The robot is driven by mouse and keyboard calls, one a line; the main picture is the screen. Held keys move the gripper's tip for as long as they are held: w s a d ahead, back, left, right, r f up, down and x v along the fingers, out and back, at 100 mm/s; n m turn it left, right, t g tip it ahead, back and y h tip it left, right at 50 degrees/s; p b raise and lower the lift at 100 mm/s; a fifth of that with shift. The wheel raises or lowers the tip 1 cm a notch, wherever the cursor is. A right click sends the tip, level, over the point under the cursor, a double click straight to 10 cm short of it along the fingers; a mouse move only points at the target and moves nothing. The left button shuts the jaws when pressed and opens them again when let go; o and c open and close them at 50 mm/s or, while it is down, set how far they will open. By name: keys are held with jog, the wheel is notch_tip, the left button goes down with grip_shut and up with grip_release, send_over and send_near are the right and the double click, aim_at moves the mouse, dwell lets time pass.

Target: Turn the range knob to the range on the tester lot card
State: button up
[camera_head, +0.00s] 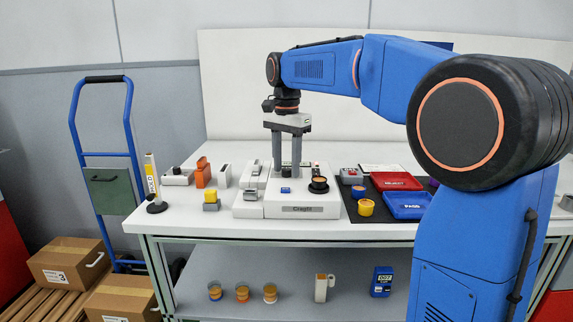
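The white tester (300,211) stands on the bench with a dark label on its front. A round black knob (318,185) sits at the right of its top and looks like the range knob; its setting is too small to read. My gripper (287,167) points down over the back of the tester, left of and behind the knob. Its two grey fingers are apart with a gap between them, and I see nothing held. A pale card or sheet (380,168) lies behind the red tray; I cannot tell whether it is the lot card, and its text is unreadable.
A small blue block (285,190) is on the tester. A red tray (397,181) and blue tray (404,212) lie to the right on a dark mat. A yellow cup (366,207) stands near them. An upright yellow-and-white sign (152,180) stands at the bench's left end.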

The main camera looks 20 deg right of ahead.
aim_at(287, 169)
notch_tip(287, 169, up, 17)
jog(key=shift+r, duration=0.2)
dwell(0.5)
